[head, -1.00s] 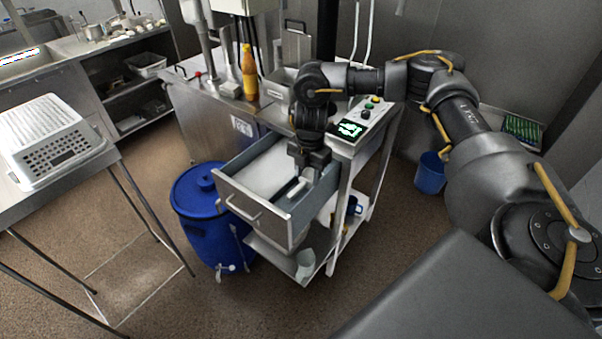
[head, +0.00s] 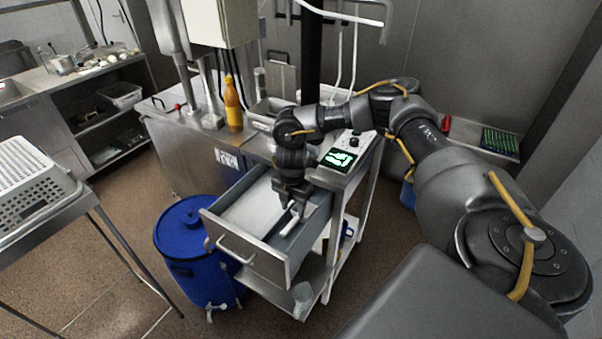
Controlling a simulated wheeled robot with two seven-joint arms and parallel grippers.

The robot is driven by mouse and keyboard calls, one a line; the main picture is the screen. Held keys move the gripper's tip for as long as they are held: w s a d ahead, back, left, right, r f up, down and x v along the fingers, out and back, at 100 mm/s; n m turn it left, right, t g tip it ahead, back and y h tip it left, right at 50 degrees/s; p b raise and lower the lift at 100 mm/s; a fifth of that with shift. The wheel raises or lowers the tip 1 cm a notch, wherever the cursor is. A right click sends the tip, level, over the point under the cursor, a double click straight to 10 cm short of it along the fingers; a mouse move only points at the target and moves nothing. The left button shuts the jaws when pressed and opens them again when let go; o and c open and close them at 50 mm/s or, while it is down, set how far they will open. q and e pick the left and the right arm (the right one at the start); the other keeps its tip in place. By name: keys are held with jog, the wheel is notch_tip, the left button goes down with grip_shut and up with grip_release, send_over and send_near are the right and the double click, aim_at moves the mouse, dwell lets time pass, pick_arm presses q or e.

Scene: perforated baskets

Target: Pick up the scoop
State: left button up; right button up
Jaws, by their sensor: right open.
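An open metal drawer (head: 272,266) sticks out of the steel workstation in the middle of the view. A pale, long piece that looks like the scoop's handle (head: 288,228) lies at the drawer's right side; the rest of it is hard to make out. My right gripper (head: 296,208) points down into the drawer, open, right at this pale piece. I cannot tell whether its fingers are around it or just above it. My left gripper is not in view.
A blue barrel (head: 185,250) stands left of the drawer. An orange bottle (head: 233,105) stands on the worktop behind. A control panel (head: 341,158) is right of my gripper. A perforated basket (head: 32,185) sits on the table at the left.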

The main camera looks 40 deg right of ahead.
aim_at(294, 220)
jog(key=shift+s+f+p, duration=0.1)
jog(key=shift+f+p, duration=0.1)
jog(key=shift+p, duration=0.15)
notch_tip(294, 220, down, 5)
jog(key=shift+s+r+p, duration=0.1)
jog(key=shift+p, duration=0.8)
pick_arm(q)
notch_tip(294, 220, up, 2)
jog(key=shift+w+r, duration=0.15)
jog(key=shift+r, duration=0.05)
pick_arm(e)
grip_shut()
